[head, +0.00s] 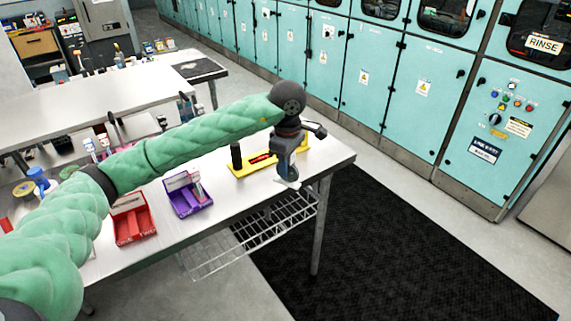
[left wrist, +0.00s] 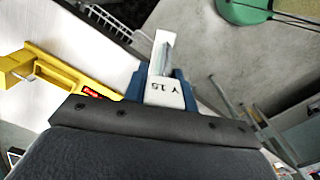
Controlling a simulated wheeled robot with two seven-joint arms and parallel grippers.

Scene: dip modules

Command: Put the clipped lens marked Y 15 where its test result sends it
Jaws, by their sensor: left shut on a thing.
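My left gripper (head: 288,177) is near the right end of the front table, above its edge. It is shut on the clipped lens, whose white clip marked Y 15 (left wrist: 168,95) sits between the blue fingers in the left wrist view. The pale, clear lens (left wrist: 161,50) sticks out beyond the fingertips. A yellow test fixture (head: 243,171) with a black post lies on the table just left of the gripper; it also shows at left in the left wrist view (left wrist: 70,75). A purple bin (head: 188,207) and a red bin (head: 135,231) stand further left. My right gripper is out of view.
The front table (head: 222,221) has bare surface between the bins and the fixture. A wire shelf (head: 250,240) hangs below it. A black mat (head: 400,255) covers the floor at right. Teal cabinets (head: 420,90) line the back. My left arm crosses above the table.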

